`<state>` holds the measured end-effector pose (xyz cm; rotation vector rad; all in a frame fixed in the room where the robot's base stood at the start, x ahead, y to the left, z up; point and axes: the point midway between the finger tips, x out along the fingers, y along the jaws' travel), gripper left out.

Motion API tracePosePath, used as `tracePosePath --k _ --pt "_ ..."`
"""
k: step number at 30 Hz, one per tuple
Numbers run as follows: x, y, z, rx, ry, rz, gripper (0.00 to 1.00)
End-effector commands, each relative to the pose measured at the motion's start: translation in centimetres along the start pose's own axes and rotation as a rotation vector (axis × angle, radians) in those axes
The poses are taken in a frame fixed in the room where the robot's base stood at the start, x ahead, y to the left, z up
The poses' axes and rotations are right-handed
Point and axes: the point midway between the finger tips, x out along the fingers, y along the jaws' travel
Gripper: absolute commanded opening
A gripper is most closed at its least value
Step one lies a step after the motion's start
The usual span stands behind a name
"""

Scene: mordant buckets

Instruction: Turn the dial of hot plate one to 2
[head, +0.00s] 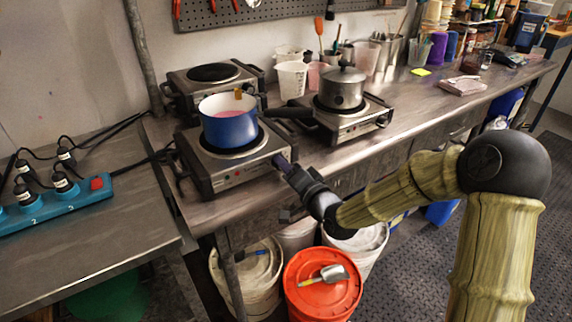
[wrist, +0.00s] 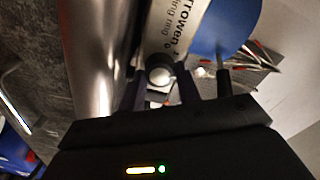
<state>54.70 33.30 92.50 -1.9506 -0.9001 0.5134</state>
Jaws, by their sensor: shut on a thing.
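The front hot plate (head: 215,172) stands on the bench with a blue pot (head: 230,130) on its burner. My gripper (head: 284,163) reaches the right end of its front panel. My fingers hide the dial in the head view. I cannot read its setting or which number this hot plate bears.
A second hot plate (head: 352,122) carries a steel lidded pot (head: 341,88). A third hot plate (head: 190,92) behind is empty. A blue power strip (head: 65,203) lies on the left table. An orange-lidded bucket (head: 322,292) stands on the floor below my arm.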

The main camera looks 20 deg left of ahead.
Motion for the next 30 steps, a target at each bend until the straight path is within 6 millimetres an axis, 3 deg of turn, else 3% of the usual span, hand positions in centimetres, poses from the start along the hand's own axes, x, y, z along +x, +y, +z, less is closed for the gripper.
tracePosePath --k 14,15,18,30 --pt "-0.03 0.14 -0.01 0.025 0.001 0.003 0.1" --pt "-0.03 0.14 -0.01 0.025 0.001 0.003 0.35" --pt "-0.03 0.13 -0.01 0.025 0.001 0.003 0.54" --pt "-0.89 0.05 -0.03 0.023 0.001 0.001 0.55"
